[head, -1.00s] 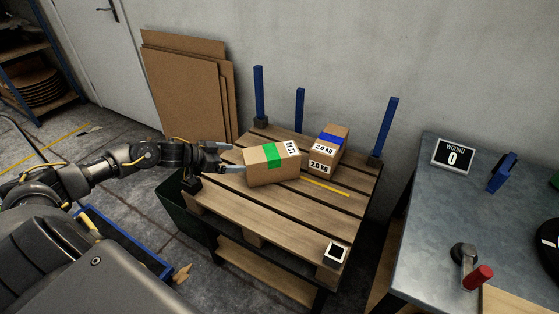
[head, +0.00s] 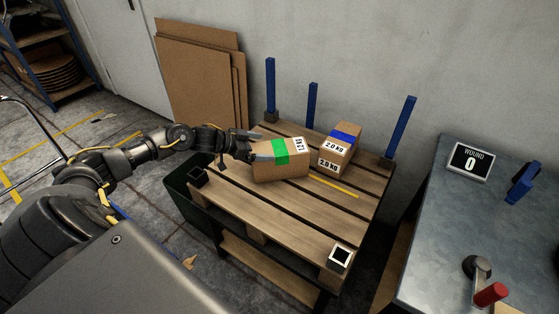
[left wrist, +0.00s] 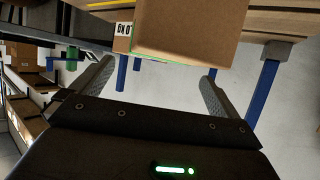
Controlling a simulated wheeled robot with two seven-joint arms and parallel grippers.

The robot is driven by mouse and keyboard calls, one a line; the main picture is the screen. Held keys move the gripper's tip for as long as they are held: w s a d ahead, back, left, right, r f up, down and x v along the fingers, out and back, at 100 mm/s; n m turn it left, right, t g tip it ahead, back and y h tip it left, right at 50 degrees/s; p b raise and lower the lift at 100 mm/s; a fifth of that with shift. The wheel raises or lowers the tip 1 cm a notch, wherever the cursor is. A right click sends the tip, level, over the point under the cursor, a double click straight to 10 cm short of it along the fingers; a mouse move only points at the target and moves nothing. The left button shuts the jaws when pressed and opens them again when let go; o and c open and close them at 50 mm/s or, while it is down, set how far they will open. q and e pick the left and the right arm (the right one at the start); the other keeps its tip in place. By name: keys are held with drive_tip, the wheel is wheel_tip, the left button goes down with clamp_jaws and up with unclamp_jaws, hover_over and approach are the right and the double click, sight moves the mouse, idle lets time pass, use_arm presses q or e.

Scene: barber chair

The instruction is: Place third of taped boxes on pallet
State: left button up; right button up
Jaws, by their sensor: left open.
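A cardboard box with green tape (head: 267,173) lies on the wooden pallet (head: 285,225), toward its back left. A second box with blue tape (head: 328,170) and "2.0 kg" labels stands just right of and behind it. My left gripper (head: 255,145) is open at the left end of the green-taped box, one finger showing near its upper back corner. In the left wrist view a plain box face (left wrist: 185,40) lies ahead of the spread fingers (left wrist: 155,90). I cannot tell whether the fingers touch it. My right gripper is not in view.
Blue posts (head: 400,128) stand along the pallet's back and right edges. A yellow strip (head: 335,187) lies on the slats. A metal table (head: 450,240) stands at the right.

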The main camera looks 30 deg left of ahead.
sight(279, 147)
use_arm(q)
drive_tip(key=x, duration=0.4)
drive_tip(key=shift+w+f, duration=0.1)
drive_tip(key=shift+w, duration=0.1)
drive_tip(key=shift+w+d+f, duration=0.25)
drive_tip(key=shift+w+d, duration=0.05)
drive_tip(key=shift+w, duration=0.05)
drive_tip(key=shift+c, duration=0.8)
drive_tip(key=c, duration=1.4)
drive_tip(key=shift+r, duration=0.25)
drive_tip(key=shift+c, duration=0.9)
drive_tip(key=shift+f, duration=0.1)
drive_tip(key=shift+c, duration=0.3)
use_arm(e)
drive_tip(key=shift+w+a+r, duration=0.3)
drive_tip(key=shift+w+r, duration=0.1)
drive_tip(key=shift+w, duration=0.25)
